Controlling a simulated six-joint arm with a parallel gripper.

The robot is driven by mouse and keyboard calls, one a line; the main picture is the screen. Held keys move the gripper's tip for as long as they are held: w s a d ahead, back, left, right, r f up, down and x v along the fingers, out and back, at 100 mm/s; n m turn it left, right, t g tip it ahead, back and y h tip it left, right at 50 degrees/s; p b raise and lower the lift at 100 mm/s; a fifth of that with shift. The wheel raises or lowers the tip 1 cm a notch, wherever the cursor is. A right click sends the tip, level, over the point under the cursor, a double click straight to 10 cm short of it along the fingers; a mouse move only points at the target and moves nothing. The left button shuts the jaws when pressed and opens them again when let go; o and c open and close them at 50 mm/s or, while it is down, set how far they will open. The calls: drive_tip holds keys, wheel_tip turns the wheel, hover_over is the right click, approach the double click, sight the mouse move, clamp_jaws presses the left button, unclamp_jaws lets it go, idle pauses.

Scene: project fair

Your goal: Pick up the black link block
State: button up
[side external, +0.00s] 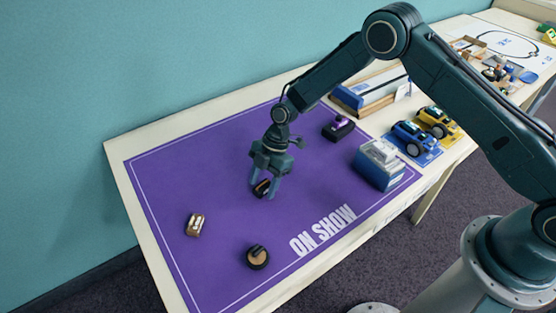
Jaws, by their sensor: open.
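My gripper (263,185) points down over the purple mat (215,170), with its jaws open. A small dark block with a tan or orange part (262,188), which looks like the black link block, lies on the mat between or just behind the fingertips. The fingers hide part of it, and I cannot tell whether they touch it. Another black block with a purple top (338,129) sits farther back on the mat, to the right of my gripper.
A brown piece with white parts (195,224) lies left on the mat. A round black-and-tan piece (257,256) is near the front. A blue-and-grey box (380,163), blue car (415,138) and yellow car (437,122) stand right. The mat's left part is mostly clear.

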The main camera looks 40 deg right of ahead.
sight(263, 183)
drive_tip(key=shift+f, duration=0.1)
idle(0.4)
drive_tip(key=c, duration=1.1)
wheel_tip(263, 183, up, 20)
idle(0.7)
